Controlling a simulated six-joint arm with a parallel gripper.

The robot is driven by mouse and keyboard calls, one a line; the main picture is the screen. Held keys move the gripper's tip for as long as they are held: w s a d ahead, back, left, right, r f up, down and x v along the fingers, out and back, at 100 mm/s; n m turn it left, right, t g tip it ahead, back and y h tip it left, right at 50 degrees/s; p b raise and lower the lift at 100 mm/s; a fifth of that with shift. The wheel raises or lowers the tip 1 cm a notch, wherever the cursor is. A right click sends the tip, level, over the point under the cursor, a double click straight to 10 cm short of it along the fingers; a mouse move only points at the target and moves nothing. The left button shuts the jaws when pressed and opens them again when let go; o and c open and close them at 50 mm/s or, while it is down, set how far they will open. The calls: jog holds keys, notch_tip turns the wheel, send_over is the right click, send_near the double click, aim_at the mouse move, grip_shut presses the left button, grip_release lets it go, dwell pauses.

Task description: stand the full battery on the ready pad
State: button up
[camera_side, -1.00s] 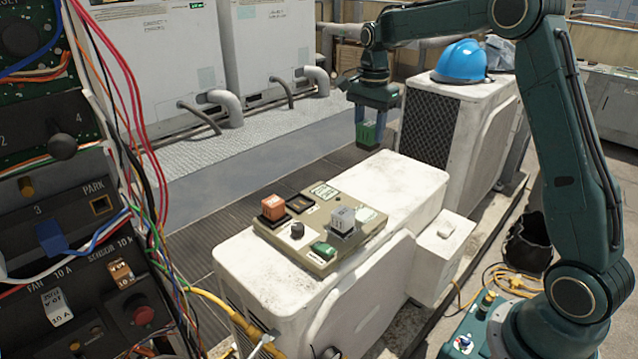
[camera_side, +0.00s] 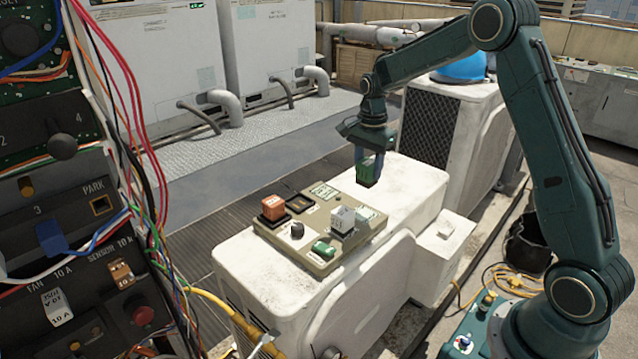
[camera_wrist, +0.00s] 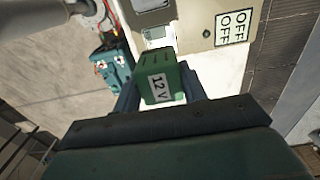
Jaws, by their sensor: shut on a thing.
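My gripper (camera_side: 370,163) is shut on a green block (camera_side: 365,173), which is upright in the side view. In the wrist view the green block (camera_wrist: 160,76) sits between the fingers and bears a "12 V" label. It is held above the far part of the white condenser top (camera_side: 410,185), behind the beige board (camera_side: 320,228).
A dark knob (camera_side: 297,230) stands up from the board. A second condenser (camera_side: 470,120) with a blue hard hat (camera_side: 465,69) stands behind. A wired panel (camera_side: 70,200) fills the left side. The condenser top behind the board is bare.

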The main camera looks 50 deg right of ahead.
aim_at(366, 185)
notch_tip(366, 185, down, 6)
jog(key=shift+r, duration=0.1)
jog(key=shift+f, duration=2.1)
jog(key=shift+f, duration=0.15)
jog(key=o, duration=1.1)
notch_tip(366, 185, up, 12)
jog(key=shift+f, duration=0.15)
jog(key=shift+r, duration=0.3)
